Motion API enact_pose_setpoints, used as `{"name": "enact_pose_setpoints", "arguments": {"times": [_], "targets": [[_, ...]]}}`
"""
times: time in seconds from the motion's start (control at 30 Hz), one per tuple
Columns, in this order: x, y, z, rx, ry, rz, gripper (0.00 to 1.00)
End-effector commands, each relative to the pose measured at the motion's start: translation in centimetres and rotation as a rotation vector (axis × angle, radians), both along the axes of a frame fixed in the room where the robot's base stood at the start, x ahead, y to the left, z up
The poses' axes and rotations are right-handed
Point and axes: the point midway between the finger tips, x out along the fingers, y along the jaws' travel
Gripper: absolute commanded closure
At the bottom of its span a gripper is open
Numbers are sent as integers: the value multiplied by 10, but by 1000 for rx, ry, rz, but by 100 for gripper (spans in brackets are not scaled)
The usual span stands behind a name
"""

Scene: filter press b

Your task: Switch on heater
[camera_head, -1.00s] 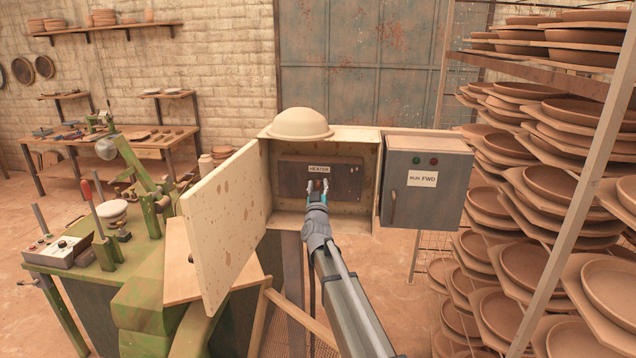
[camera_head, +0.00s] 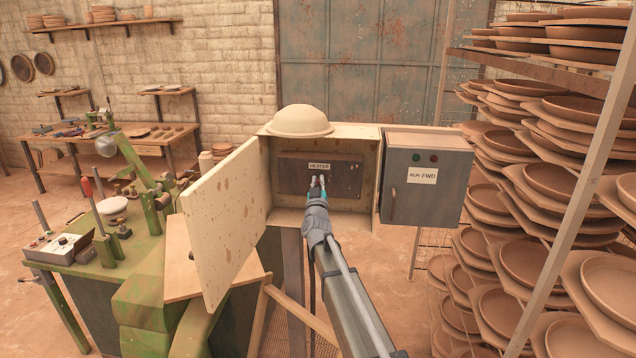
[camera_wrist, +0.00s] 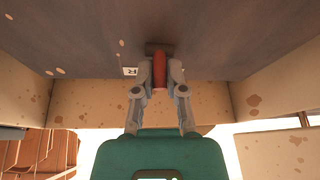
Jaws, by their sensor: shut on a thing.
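The heater box (camera_head: 369,165) is a cream, brown-spotted cabinet with its door (camera_head: 222,220) swung open to the left. Inside is a dark panel (camera_head: 346,178) with a HEATER label (camera_head: 319,166). My gripper (camera_head: 318,181) reaches into the box at the panel, just below the label. In the wrist view, my gripper (camera_wrist: 159,72) has both fingers against the sides of a red switch lever (camera_wrist: 159,64), which stands out from a dark mount on the panel. The lever is mostly hidden by the fingers in the head view.
A grey control box (camera_head: 428,180) marked RUN FWD, with red and green lamps, stands close on the right. The green press (camera_head: 150,265) is at left. Plate-laden racks (camera_head: 540,190) fill the right side.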

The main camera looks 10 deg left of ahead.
Motion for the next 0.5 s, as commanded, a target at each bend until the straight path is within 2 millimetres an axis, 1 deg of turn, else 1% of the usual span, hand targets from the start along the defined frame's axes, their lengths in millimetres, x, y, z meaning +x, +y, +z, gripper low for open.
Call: {"name": "enact_pose_setpoints", "arguments": {"times": [0.27,0.5], "targets": [[0,-1,6,3,66,-4,100],[1,-1,7,7,141,-4,100]]}}
